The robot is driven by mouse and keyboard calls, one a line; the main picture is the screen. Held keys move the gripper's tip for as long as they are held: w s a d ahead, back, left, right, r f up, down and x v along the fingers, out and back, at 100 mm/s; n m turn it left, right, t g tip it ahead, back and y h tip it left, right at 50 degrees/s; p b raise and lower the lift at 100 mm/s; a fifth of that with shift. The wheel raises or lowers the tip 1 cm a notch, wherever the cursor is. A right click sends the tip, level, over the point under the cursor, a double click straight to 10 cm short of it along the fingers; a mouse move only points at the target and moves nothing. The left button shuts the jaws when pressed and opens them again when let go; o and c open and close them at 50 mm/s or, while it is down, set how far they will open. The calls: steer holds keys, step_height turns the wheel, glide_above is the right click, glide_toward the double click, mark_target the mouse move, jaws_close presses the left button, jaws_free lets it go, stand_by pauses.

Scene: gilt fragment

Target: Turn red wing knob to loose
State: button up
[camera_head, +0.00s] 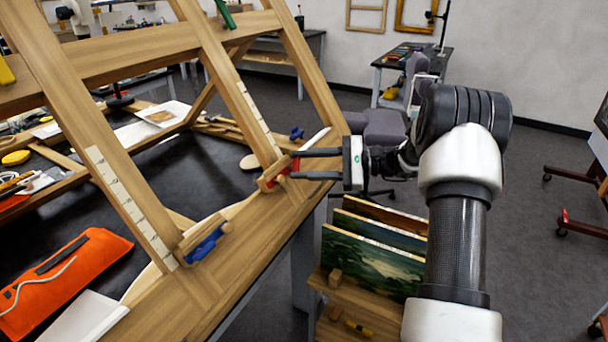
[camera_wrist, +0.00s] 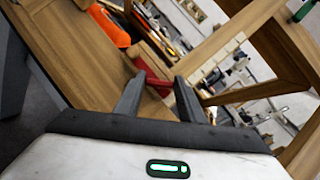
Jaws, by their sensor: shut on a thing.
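The red wing knob (camera_head: 295,164) sits at a wooden block (camera_head: 270,179) on the lower beam of the wooden easel frame (camera_head: 180,290). My gripper (camera_head: 294,165) reaches in from the right, with one dark finger above the knob and one below it in the head view. In the wrist view the red knob (camera_wrist: 157,84) shows between the two fingertips of my gripper (camera_wrist: 158,80), and the fingers are shut on it. The fingers hide part of the knob, and its turned angle is hard to tell.
A blue knob (camera_head: 205,243) sits on another block to the lower left, and a smaller blue knob (camera_head: 297,133) is just behind the red one. Sloping easel bars rise close by. Painted canvases (camera_head: 370,262) stand in a rack below my arm. An orange pouch (camera_head: 62,275) lies at left.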

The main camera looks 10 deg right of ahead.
steer(key=n+g+h, duration=0.1)
steer(key=n+g, duration=0.1)
steer(key=n, duration=0.2)
steer(key=n+g+h+b, duration=0.1)
steer(key=n+g, duration=0.1)
steer(key=n, duration=0.2)
steer(key=shift+w+r, duration=0.2)
steer(key=n+g+h, duration=0.1)
steer(key=n, duration=0.2)
steer(key=shift+r+n+h, duration=0.1)
steer(key=shift+n+h, duration=0.3)
steer(key=n+h, duration=0.1)
steer(key=n, duration=0.2)
steer(key=shift+a+r+h, duration=0.1)
steer(key=shift+a+h, duration=0.05)
steer(key=shift+h, duration=0.25)
steer(key=n+h+b, duration=0.2)
steer(key=n+h, duration=0.1)
steer(key=n, duration=0.2)
steer(key=shift+a+t+b, duration=0.1)
steer(key=shift+t+b, duration=0.2)
steer(key=n+t+h+b, duration=0.1)
steer(key=n+b, duration=0.1)
steer(key=shift+s+a+n+h+b, duration=0.1)
steer(key=shift+a+n+h+b, duration=0.05)
steer(key=shift+n+h+b, duration=0.25)
steer(key=shift+r+n+t+h+b, duration=0.1)
steer(key=shift+n+t+h+b, duration=0.5)
steer(key=shift+n+b, duration=0.55)
